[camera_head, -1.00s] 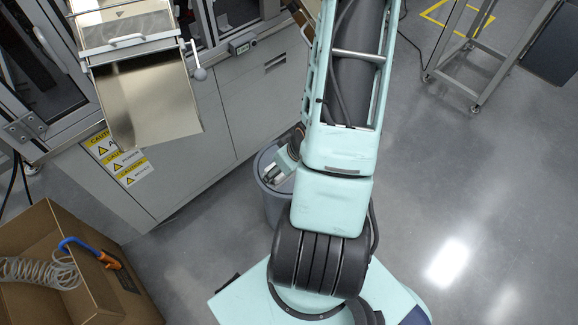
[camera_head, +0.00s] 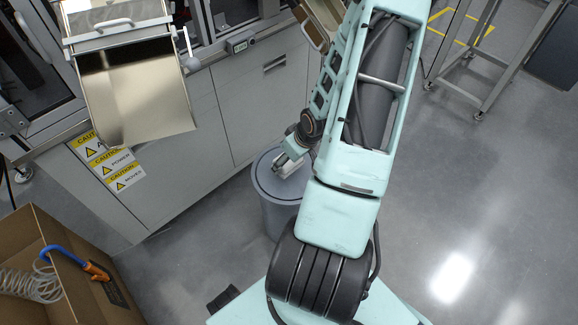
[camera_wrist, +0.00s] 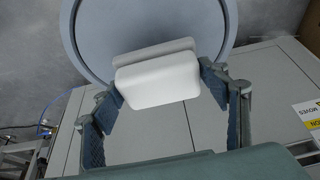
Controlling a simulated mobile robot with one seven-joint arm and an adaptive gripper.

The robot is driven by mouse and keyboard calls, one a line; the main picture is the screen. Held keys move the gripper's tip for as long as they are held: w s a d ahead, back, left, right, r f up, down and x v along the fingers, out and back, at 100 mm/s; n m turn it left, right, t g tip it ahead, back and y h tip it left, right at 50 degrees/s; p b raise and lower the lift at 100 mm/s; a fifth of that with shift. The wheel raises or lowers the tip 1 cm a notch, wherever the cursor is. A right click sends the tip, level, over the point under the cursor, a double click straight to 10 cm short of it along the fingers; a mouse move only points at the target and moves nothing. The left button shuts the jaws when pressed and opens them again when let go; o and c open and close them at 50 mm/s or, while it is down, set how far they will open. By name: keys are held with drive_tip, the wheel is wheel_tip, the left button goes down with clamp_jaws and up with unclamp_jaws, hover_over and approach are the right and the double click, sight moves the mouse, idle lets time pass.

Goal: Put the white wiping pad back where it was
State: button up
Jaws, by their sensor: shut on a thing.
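The white wiping pad (camera_wrist: 158,80) is a pale block with rounded corners. It sits between the two blue-grey fingertips of my gripper (camera_wrist: 162,88) in the wrist view, and the gripper is shut on it. Behind the pad in that view is the round blue-grey top of a bin (camera_wrist: 150,24). In the head view my gripper (camera_head: 287,165) is over the top of the same bin (camera_head: 283,217), left of my arm. The pad is too small there to make out clearly. I cannot tell whether the pad touches the bin top.
A grey cabinet (camera_head: 190,150) with caution labels (camera_head: 108,160) stands behind the bin, with a metal chute (camera_head: 135,100) above it. A cardboard box (camera_head: 75,270) with a coiled hose is at lower left. A wheeled frame (camera_head: 480,75) is at upper right. The floor at right is clear.

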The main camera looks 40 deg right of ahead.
sight(289, 165)
drive_tip(key=f, duration=0.1)
drive_tip(key=f+b, duration=0.1)
drive_tip(key=f, duration=0.2)
drive_tip(key=shift+w+d+b, duration=0.25)
drive_tip(key=shift+d+b, duration=0.05)
drive_tip(key=shift+r, duration=0.1)
drive_tip(key=o, duration=1.1)
drive_tip(key=p+v, duration=0.5)
drive_tip(key=v, duration=0.7)
drive_tip(key=shift+p, duration=0.4)
